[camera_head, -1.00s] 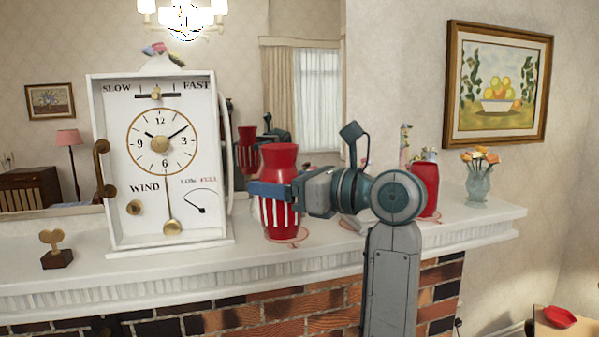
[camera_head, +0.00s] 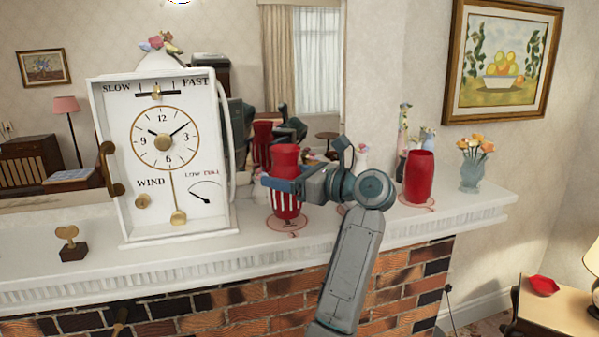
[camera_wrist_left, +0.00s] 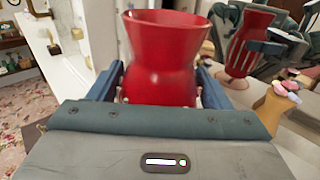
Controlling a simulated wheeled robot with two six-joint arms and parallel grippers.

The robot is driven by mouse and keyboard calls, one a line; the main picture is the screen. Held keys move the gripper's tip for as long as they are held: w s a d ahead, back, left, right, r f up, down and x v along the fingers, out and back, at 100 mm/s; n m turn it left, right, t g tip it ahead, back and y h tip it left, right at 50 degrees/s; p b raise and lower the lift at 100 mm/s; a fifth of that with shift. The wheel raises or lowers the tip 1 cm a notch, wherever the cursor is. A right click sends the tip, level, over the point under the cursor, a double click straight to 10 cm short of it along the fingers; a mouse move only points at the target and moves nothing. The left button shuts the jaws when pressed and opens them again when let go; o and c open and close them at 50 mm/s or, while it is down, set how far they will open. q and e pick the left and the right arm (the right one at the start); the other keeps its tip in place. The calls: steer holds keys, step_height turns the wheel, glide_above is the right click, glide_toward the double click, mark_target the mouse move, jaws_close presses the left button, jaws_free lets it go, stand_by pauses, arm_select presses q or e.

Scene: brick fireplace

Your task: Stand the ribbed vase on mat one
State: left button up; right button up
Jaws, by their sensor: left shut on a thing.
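The ribbed vase (camera_head: 285,205) is red with white vertical stripes and stands upright at the mantel's middle, right of the clock. My left gripper (camera_head: 283,187) is shut around its waist. In the left wrist view the vase's open red mouth (camera_wrist_left: 165,45) rises between the two fingers (camera_wrist_left: 158,88). A thin red ring-shaped mat (camera_head: 300,227) lies under the vase; I cannot tell whether the base touches it. A second ring mat (camera_head: 430,207) lies farther right under a plain red vase (camera_head: 419,178). I cannot read any number on either mat. My right gripper is not in view.
The large white clock (camera_head: 165,160) stands close left of the held vase. A glass vase of flowers (camera_head: 474,172) and figurines stand toward the right. A mirror backs the shelf. The mantel's front strip (camera_head: 240,255) is clear.

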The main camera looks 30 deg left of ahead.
arm_select(q)
steer(key=shift+a+f, duration=0.1)
steer(key=shift+f, duration=0.45)
steer(key=shift+s+f, duration=0.1)
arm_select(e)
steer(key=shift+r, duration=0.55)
arm_select(q)
steer(key=shift+f, duration=0.3)
steer(key=o, duration=0.8)
steer(key=shift+f+b, duration=0.1)
steer(key=shift+b, duration=0.2)
steer(key=o, duration=0.5)
steer(key=shift+c, duration=0.2)
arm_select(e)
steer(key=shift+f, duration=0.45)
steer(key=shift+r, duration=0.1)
